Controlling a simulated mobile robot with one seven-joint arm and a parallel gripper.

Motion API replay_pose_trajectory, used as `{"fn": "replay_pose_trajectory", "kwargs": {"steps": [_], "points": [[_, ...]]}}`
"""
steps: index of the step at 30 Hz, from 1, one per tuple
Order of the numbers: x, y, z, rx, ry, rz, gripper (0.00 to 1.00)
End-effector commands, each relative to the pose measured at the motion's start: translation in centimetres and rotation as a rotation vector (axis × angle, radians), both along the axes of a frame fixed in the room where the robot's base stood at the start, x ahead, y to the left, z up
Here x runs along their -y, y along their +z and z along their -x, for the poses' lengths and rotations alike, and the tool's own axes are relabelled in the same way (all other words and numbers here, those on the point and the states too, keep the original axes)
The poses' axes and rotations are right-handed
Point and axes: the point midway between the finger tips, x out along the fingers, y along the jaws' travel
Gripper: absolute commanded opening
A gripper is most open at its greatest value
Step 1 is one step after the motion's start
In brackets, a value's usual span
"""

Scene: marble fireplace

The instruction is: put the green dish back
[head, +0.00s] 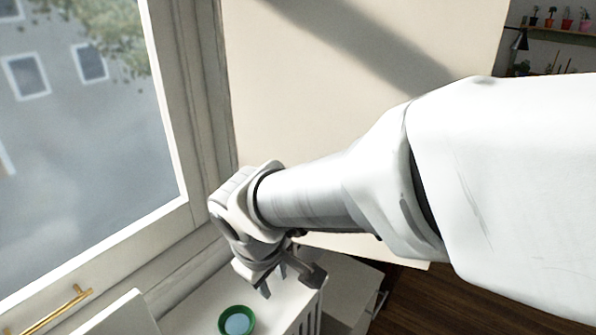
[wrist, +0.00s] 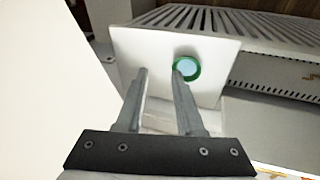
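The green dish (head: 237,321) is a small round bowl with a green rim and a pale blue inside. It sits on a white surface (head: 199,313) below the window, at the bottom of the head view. In the wrist view the dish (wrist: 187,68) lies beyond my right fingertip, which overlaps its left edge. My gripper (wrist: 162,72) is open, with a clear gap between its two fingers and nothing in it. In the head view my gripper (head: 278,287) hangs above the surface, up and to the right of the dish.
A slatted white radiator (wrist: 250,28) runs beside the white surface (wrist: 135,48). A window (head: 90,120) with a brass handle (head: 60,308) stands at left. A pale panel (head: 320,90) rises behind my arm. Dark wooden floor (head: 440,300) shows at lower right.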

Motion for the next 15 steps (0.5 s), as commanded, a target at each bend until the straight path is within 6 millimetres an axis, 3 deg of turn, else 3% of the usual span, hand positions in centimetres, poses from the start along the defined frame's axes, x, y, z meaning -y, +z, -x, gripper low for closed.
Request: {"fn": "replay_pose_trajectory", "kwargs": {"steps": [1,6,12,15], "points": [[2.2,1.3,0.2,0.021,-0.081,-0.034,0.37],[7.8,4.4,2.1,0.07,-0.323,-0.145,0.37],[12.6,6.8,5.3,0.137,-0.565,-0.277,0.37],[13.8,7.4,6.7,0.165,-0.647,-0.331,0.37]]}}
